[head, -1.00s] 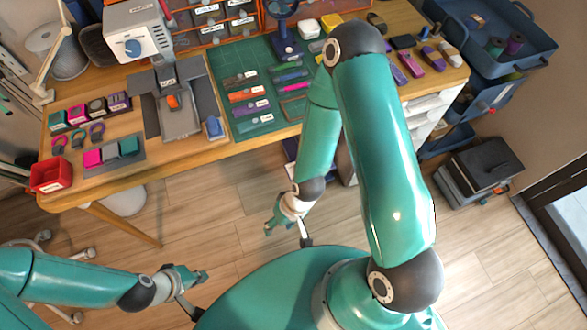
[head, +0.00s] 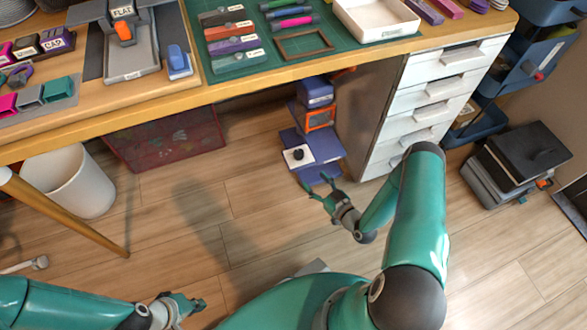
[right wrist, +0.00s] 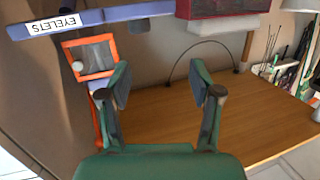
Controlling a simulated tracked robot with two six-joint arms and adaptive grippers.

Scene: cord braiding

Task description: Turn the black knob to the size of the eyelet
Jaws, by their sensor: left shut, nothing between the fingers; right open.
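The black knob (head: 297,154) sits on a white square plate (head: 291,164) on the purple-blue machine (head: 322,146) under the table, in the head view. An orange-framed part (head: 320,119) stands just behind it. My right gripper (head: 317,185) is open and empty, a short way in front of the machine and apart from the knob. In the right wrist view, its open fingers (right wrist: 164,92) show below a purple bar with an EYELETS label (right wrist: 54,23) and the orange frame (right wrist: 90,57). My left gripper (head: 199,304) is shut and empty, low over the floor.
White drawers (head: 436,90) stand right of the machine, under the tabletop edge (head: 230,83). A red mesh bin (head: 165,140) and a white waste bin (head: 72,182) stand to the left. Dark boxes (head: 515,158) lie at the right. The floor between is clear.

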